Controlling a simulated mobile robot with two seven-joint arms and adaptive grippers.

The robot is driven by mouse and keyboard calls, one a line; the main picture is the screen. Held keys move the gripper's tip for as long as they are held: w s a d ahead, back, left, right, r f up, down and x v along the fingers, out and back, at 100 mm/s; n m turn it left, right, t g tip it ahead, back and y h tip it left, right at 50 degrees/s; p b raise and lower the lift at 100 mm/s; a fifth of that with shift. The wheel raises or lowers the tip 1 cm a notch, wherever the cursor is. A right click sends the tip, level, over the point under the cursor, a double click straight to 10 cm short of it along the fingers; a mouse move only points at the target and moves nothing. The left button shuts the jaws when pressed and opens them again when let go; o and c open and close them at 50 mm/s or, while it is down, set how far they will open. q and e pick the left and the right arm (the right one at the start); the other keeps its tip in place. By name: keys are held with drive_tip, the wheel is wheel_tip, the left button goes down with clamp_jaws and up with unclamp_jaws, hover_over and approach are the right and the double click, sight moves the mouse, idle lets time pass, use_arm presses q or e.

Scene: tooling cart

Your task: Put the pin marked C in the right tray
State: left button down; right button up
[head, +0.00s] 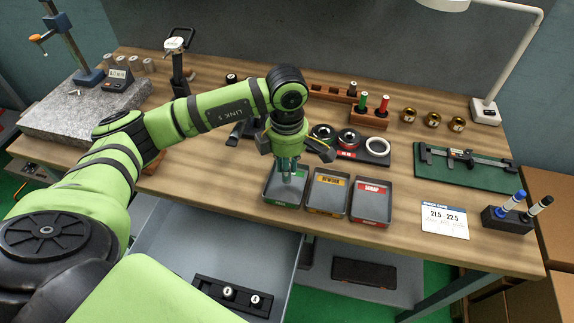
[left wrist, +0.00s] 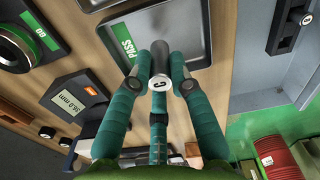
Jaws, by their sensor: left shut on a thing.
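My left gripper (head: 290,170) is over the tray with the green label (head: 270,190), the leftmost of three. In the left wrist view my left gripper (left wrist: 160,82) has its three fingers closed around a pin with a light end face marked C (left wrist: 160,87). That tray's green label reads PASS (left wrist: 117,30). Whether the pin touches the tray floor I cannot tell. The middle tray has a yellow REWORK label (head: 330,179), and the rightmost tray has a red SCRAP label (head: 373,188). My right gripper is not in view.
An open drawer below the tabletop holds a black block (head: 238,296) with two light-ended pieces. A card reading 21.5 - 22.5 (head: 445,220) lies right of the trays, beside a marker stand (head: 508,222). Ring gauges (head: 349,139) stand behind the trays. A caliper lies on a green mat (head: 465,178).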

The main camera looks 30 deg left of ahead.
use_arm(q)
drive_tip(key=shift+f, duration=0.8)
drive_tip(key=shift+f, duration=0.2)
drive_tip(key=c, duration=1.1)
unclamp_jaws()
drive_tip(key=shift+c, duration=0.2)
